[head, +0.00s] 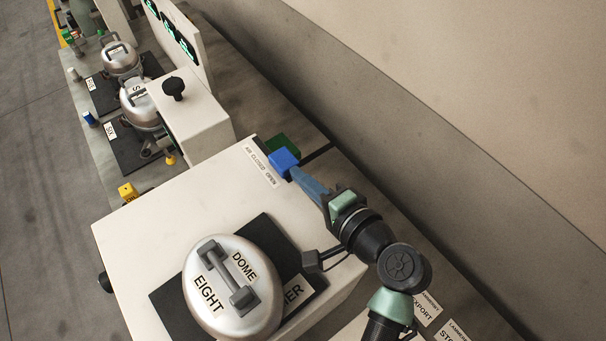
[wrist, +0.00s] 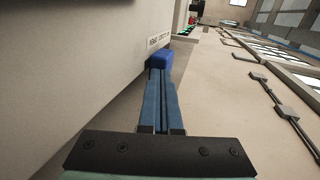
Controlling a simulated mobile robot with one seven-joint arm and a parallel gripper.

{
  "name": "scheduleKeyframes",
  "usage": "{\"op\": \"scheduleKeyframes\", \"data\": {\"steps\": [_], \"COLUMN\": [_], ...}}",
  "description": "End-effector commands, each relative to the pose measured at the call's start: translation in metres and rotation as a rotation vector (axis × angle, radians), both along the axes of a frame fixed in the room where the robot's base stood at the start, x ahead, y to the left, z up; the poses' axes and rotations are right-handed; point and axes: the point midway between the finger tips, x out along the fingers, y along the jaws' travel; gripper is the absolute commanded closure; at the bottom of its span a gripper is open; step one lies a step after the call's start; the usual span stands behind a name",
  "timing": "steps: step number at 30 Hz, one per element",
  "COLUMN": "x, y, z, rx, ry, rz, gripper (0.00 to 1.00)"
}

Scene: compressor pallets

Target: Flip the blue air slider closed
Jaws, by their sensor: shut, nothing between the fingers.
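The blue air slider (head: 283,160) is a small bright blue block at the far edge of the white cabinet top, beside a printed label (head: 262,166) that seems to read AIR CLOSED OPEN. A dark green block (head: 284,145) lies just behind it. My gripper (head: 297,175) has its blue fingers together, with the tips right at the slider's near side. In the wrist view the closed fingers (wrist: 164,82) point at the blue slider (wrist: 158,60), which partly hides behind them. I cannot tell whether they touch.
A silver dome marked EIGHT (head: 225,290) sits on a black plate on the cabinet top (head: 160,215). A white box with a black knob (head: 173,87) stands beyond.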

Motion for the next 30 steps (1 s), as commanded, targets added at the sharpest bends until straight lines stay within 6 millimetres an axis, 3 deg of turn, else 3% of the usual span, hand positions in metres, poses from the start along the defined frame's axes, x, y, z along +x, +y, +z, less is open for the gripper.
{"op": "scheduleKeyframes", "data": {"steps": [4, 14, 30], "x": [0.006, 0.051, 0.054], "y": [0.004, 0.038, 0.04], "z": [0.001, 0.0, 0.0], "rx": [0.001, 0.001, 0.0], "ry": [-0.001, -0.001, 0.0], "rz": [0.003, 0.003, 0.002], "gripper": [1.0, 1.0, 1.0]}}
